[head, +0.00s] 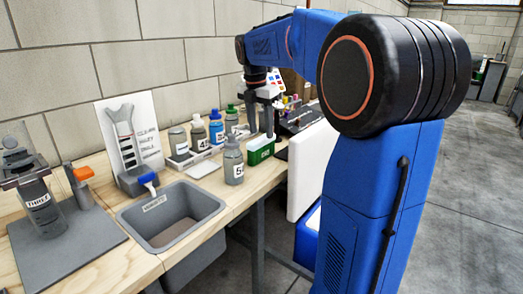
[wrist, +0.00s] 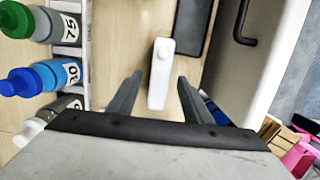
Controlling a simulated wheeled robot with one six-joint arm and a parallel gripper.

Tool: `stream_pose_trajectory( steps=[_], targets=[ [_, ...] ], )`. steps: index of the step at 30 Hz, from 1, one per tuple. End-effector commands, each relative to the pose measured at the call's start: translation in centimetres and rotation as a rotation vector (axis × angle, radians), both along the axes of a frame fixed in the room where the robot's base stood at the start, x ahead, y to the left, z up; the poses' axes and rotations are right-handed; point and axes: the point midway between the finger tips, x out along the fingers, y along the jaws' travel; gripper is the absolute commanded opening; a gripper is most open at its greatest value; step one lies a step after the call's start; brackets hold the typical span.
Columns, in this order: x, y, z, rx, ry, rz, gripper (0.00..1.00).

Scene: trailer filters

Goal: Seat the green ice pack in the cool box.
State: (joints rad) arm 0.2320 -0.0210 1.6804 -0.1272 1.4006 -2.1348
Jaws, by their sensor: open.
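The green ice pack (head: 260,150), with a white label, stands on the bench near its right edge. My gripper (head: 262,132) is just above it, fingers pointing down. In the wrist view my gripper (wrist: 159,82) is open, with a narrow white shape (wrist: 159,88) between its fingers. This looks like the pack's top from above; no green shows on it there. I cannot tell whether the fingers touch it. The cool box (head: 308,238) is blue, right of the bench, with a raised white lid (head: 306,165); my arm hides much of it. The lid also shows in the wrist view (wrist: 262,75).
Several bottles stand left of the gripper, including a blue-capped one (head: 216,130) and a grey one marked 54 (head: 233,162). A dark flat thing (wrist: 194,25) lies beyond the pack. A grey basin (head: 172,215) is sunk in the bench front.

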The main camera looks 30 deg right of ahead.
Motion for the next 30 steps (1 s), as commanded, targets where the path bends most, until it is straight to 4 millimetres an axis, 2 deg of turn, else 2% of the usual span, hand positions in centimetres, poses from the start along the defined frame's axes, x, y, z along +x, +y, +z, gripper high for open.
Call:
stream_pose_trajectory(
  steps=[12, 22, 27, 28, 30],
  targets=[
    [0.1, -0.3, -4.6, 0.001, 0.001, 0.0, 0.45],
    [0.1, -0.4, -5.2, 0.0, 0.0, 0.0, 0.45],
    [0.1, -0.3, -5.2, 0.0, 0.0, 0.0, 0.05],
    [0.1, -0.3, -5.2, 0.0, 0.0, 0.0, 0.0],
    [0.1, -0.4, -5.2, 0.0, 0.0, 0.0, 0.0]
  ],
)
